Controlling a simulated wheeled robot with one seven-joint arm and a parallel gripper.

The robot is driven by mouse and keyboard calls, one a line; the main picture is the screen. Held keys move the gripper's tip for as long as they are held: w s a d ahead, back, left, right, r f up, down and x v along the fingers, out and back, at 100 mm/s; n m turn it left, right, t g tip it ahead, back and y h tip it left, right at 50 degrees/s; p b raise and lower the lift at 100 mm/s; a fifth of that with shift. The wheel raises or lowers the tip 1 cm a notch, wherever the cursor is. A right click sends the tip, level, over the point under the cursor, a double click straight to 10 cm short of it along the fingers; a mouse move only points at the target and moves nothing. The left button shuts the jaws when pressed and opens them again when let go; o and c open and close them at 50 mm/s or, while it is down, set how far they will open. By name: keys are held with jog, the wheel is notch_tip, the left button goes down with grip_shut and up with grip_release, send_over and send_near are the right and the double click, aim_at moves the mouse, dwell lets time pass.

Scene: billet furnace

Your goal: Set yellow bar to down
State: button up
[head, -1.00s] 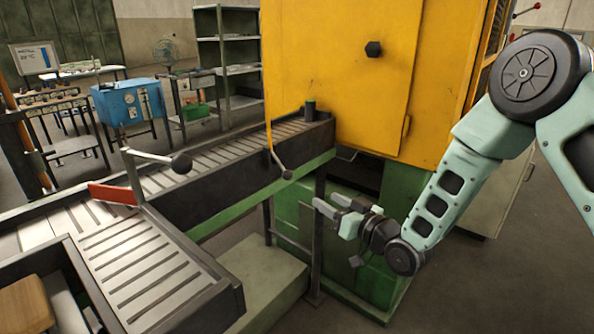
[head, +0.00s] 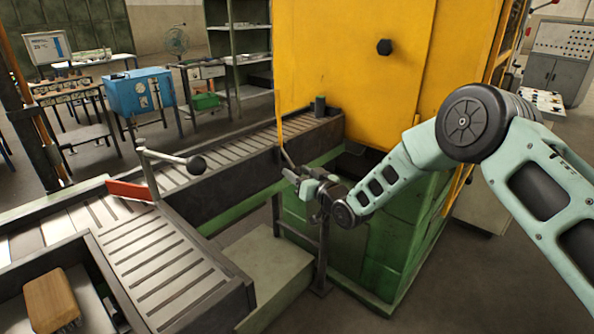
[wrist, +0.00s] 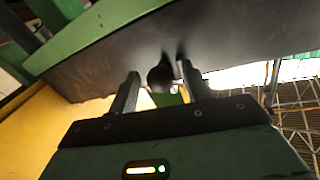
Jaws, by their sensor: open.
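The yellow bar (head: 281,131) hangs at the left edge of the yellow furnace housing in the head view, beside the roller conveyor. It slants downward, and its lower end is partly hidden by my gripper (head: 293,175). My gripper is at that lower end, in front of the conveyor's side. In the wrist view a dark round knob (wrist: 160,76) shows between the two spread fingers of my gripper (wrist: 158,82). The fingers are open; whether either touches the knob I cannot tell.
Another lever with a black ball (head: 197,165) stands over the conveyor (head: 150,255) at left, near a red plate (head: 130,190). The green furnace base (head: 350,240) is below my gripper. A wooden-topped brush (head: 50,300) lies at lower left.

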jog(key=shift+w+a, duration=0.35)
